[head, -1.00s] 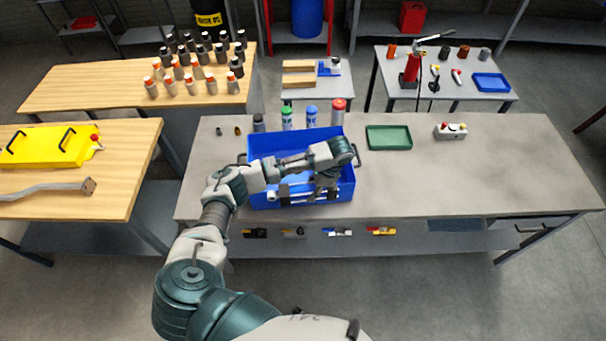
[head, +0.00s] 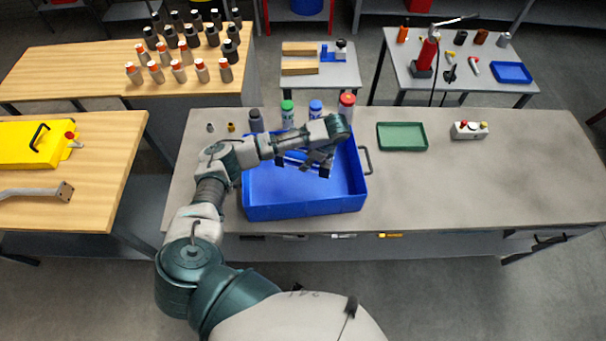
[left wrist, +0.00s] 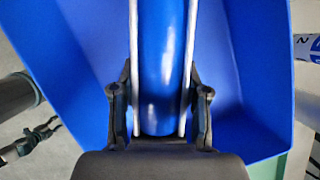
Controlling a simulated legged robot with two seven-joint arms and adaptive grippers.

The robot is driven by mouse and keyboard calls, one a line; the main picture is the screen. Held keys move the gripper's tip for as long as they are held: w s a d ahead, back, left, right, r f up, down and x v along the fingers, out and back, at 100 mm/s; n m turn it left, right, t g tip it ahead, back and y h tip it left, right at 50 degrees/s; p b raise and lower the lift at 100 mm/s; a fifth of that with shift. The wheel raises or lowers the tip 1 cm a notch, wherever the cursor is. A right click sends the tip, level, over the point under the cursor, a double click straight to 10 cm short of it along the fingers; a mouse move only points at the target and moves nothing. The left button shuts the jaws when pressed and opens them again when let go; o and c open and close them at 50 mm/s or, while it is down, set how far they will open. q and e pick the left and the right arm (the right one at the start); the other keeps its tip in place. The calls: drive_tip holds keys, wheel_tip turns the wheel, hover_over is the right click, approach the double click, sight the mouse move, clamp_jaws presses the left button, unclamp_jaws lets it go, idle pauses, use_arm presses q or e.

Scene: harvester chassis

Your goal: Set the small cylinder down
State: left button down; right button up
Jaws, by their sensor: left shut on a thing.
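My left gripper (head: 318,165) hangs over the back part of the open blue bin (head: 305,211), its arm reaching in from the left. In the left wrist view the two dark fingers (left wrist: 159,108) are shut on a small blue cylinder (left wrist: 162,65) with a white band along each side. The cylinder runs up out of that view, so its far end is hidden. In the head view the arm and fingers partly cover it, and I cannot tell whether it touches the bin. The bin's visible floor looks bare. My right gripper is not in view.
Bottles with green (head: 287,114), blue (head: 315,112) and red (head: 346,108) tops stand behind the bin, beside a dark one (head: 256,121). A green tray (head: 402,137) and a control box (head: 469,130) sit to the right. The grey bench (head: 500,185) is mostly clear there.

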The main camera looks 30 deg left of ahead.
use_arm(q)
drive_tip(key=shift+f, duration=0.45)
drive_tip(key=f, duration=0.5)
drive_tip(key=shift+a, duration=0.35)
drive_tip(key=shift+w+a+f, duration=0.1)
drive_tip(key=shift+a+f, duration=0.1)
drive_tip(key=shift+f, duration=0.65)
drive_tip(key=shift+d+f, duration=0.15)
drive_tip(key=shift+f, duration=0.45)
drive_tip(key=shift+d+f, duration=0.15)
drive_tip(key=shift+f, duration=0.45)
drive_tip(key=c, duration=0.6)
unclamp_jaws()
drive_tip(key=shift+f, duration=0.1)
drive_tip(key=shift+s, duration=0.2)
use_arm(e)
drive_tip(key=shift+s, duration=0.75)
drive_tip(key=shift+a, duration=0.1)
